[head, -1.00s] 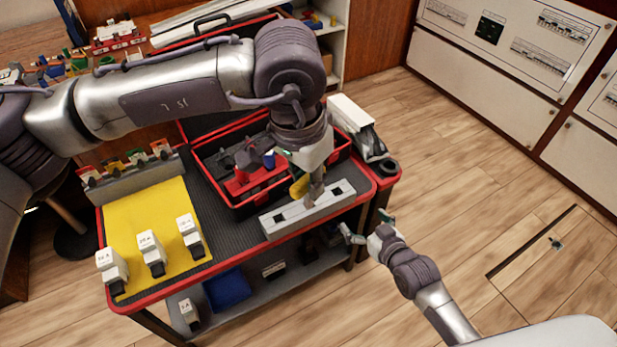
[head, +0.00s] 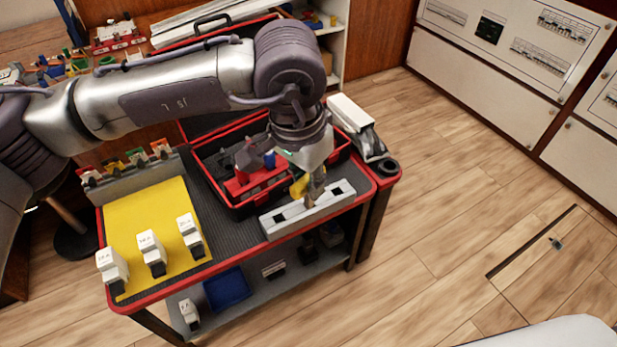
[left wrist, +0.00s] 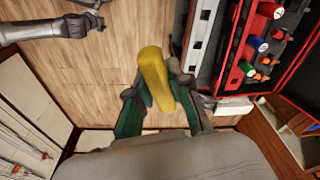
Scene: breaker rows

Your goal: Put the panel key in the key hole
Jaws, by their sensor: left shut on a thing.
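My left gripper (head: 308,188) is shut on a yellow piece, which I take for the panel key (left wrist: 155,75). In the left wrist view the piece sticks out from between the two fingers (left wrist: 160,100). In the head view the gripper points down over the grey block (head: 285,222) at the cart's front right. The block has dark square openings, one near each end; its middle is partly hidden by the gripper. I cannot tell whether the key touches the block. My right gripper (left wrist: 92,12) shows small at the top left of the left wrist view; its opening is unclear.
The cart (head: 228,262) carries a yellow mat (head: 150,210) with three white breakers, and a red-edged toolbox (head: 225,150) behind the block. A grey rack (head: 130,182) stands at the left back. Wall panels (head: 480,95) are at the right.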

